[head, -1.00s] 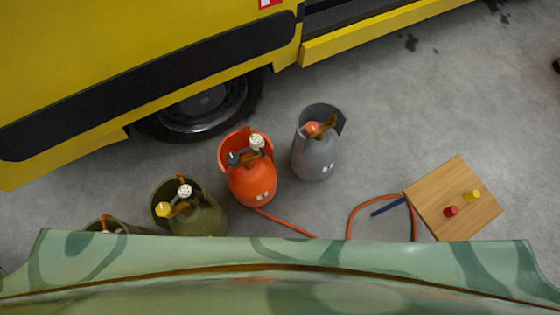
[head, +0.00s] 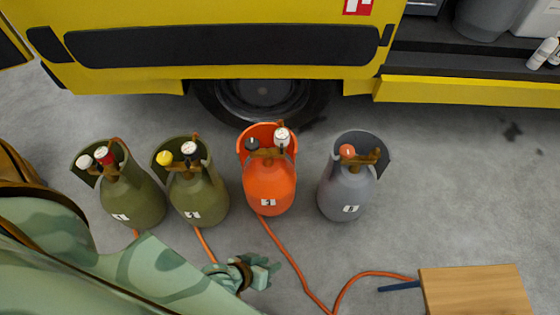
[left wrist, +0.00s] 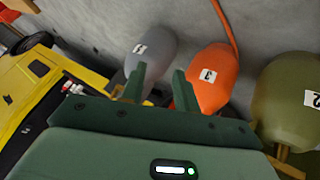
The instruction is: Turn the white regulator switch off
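The white regulator switch (head: 84,162) is a small white knob on top of the leftmost green cylinder (head: 134,202), beside a red knob (head: 103,155). My left gripper (head: 270,273) is near the floor in front of the orange cylinder (head: 268,185), well to the right of the white knob and apart from it. In the left wrist view its two fingers (left wrist: 159,72) stand apart with nothing between them. They point toward the grey cylinder (left wrist: 151,50) and the orange one (left wrist: 212,78). The white knob does not show in the wrist view. My right gripper is not in view.
A second green cylinder (head: 200,197) with a yellow knob and a grey cylinder (head: 346,192) stand in the row. Orange hoses (head: 284,252) cross the floor toward a wooden board (head: 475,292). A yellow truck (head: 220,22) stands behind. Concrete at right is mostly clear.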

